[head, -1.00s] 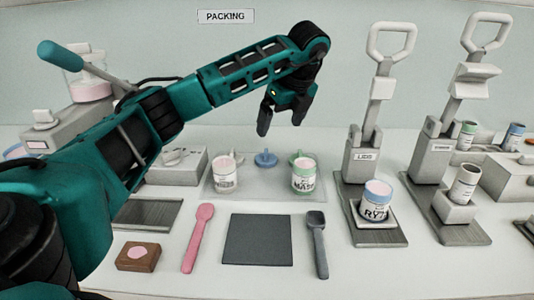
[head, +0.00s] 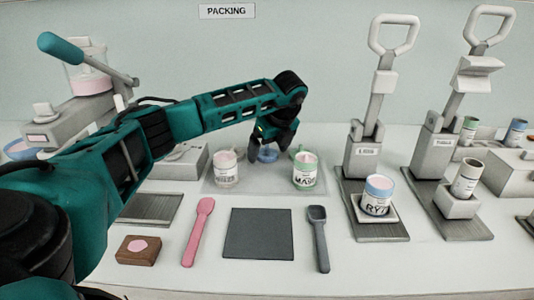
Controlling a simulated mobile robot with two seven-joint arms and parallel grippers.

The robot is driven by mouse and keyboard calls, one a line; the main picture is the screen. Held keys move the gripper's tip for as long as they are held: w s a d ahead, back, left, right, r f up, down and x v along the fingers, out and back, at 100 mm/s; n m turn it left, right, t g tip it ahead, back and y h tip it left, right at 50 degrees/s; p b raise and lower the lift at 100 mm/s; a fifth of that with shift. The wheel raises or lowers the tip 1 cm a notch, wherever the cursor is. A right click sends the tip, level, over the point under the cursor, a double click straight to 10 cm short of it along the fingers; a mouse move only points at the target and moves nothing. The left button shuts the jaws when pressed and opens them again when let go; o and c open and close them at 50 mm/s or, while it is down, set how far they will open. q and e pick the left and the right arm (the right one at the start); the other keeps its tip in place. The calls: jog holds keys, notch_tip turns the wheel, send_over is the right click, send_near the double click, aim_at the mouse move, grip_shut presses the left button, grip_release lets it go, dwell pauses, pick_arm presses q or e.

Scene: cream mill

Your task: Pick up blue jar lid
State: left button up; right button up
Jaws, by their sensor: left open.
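The blue jar lid (head: 267,155) lies at the back of a pale tray (head: 265,187), between two jars of pink cream. My left gripper (head: 268,153) is open and lowered right at the lid, with its fingers in front of and around part of it. The fingers hide some of the lid, and I cannot tell whether they touch it. A white-labelled jar (head: 226,170) stands left of the lid. A jar with a green rim (head: 304,171) stands close to the right. My right gripper does not show.
A blue-rimmed jar (head: 377,196) sits in the lid press (head: 366,160) at right, with a second press (head: 437,150) beyond. A pink spatula (head: 198,231), dark mat (head: 258,234), grey spoon (head: 318,238) and wooden block (head: 138,250) lie in front.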

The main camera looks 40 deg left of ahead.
pick_arm(q)
jog(key=c, duration=1.1)
